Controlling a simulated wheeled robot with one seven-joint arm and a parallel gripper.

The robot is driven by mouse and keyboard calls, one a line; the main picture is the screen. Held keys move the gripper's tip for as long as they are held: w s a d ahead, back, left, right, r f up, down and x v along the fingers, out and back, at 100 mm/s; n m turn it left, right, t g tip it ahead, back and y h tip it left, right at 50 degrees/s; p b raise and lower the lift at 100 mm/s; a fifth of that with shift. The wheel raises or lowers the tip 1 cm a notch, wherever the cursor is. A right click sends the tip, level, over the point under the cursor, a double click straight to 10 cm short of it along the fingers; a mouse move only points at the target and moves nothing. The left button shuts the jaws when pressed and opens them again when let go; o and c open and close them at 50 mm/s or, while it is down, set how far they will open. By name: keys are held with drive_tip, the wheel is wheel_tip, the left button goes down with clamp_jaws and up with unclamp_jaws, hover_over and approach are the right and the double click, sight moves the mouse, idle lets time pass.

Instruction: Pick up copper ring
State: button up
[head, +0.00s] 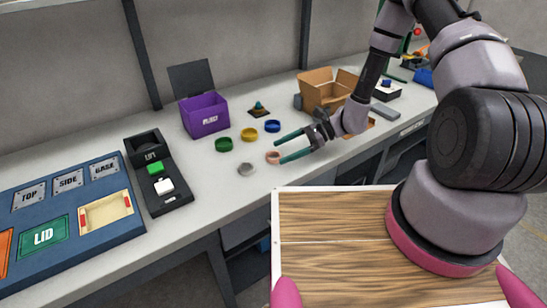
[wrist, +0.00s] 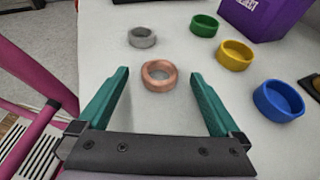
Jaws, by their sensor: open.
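The copper ring (wrist: 159,75) lies flat on the white bench in the wrist view, just beyond and between the tips of my open gripper (wrist: 160,74). Its hole faces up and no finger visibly touches it. In the head view the copper ring (head: 273,157) is at the left of my gripper (head: 279,149), whose two green fingers point left over the bench. The upper finger passes above the ring and the lower finger reaches close to its right side. The gripper holds nothing.
Grey (head: 246,169), green (head: 224,144), yellow (head: 249,134) and blue (head: 272,126) rings lie around the copper one. A purple box (head: 205,115) and a cardboard box (head: 328,90) stand behind. A blue board (head: 66,220) lies at left.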

drive_tip(key=shift+x, duration=1.25)
clamp_jaws()
drive_tip(key=shift+r, duration=0.15)
